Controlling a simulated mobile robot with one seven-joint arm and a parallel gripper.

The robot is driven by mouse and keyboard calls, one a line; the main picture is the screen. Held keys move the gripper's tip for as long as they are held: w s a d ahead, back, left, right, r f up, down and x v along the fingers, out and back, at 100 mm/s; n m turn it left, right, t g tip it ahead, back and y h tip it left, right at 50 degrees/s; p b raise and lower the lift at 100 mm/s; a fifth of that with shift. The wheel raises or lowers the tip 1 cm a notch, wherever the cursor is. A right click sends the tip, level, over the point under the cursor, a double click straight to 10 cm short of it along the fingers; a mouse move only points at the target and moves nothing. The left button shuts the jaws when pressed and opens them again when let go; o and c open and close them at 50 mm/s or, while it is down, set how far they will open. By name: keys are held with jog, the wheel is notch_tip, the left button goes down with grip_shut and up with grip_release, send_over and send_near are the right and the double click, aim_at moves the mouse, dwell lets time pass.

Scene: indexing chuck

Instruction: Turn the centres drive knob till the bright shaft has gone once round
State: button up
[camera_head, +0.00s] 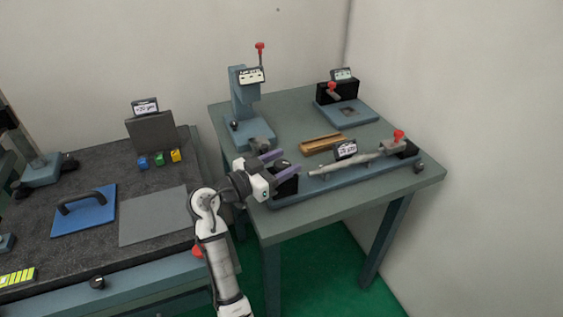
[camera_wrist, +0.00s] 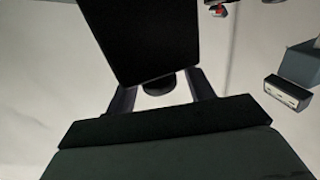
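The centres stand at the front of the right table on a long blue base (camera_head: 340,184). Their black head block (camera_head: 286,186) is at the left end, and it seems to be the large black block (camera_wrist: 140,35) in the wrist view. The block hides part of the knob.
A label sign (camera_head: 345,149) stands behind the shaft, near a wooden tray (camera_head: 321,143). A blue press (camera_head: 246,100) with a red-topped lever stands behind my gripper. A black-and-blue fixture (camera_head: 345,105) is at the back right. The left bench holds a blue plate with a handle (camera_head: 84,213).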

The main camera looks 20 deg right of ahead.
jog(key=c, duration=0.9)
jog(key=shift+o, duration=0.2)
jog(key=shift+n+t+b, duration=0.3)
jog(key=shift+t, duration=0.3)
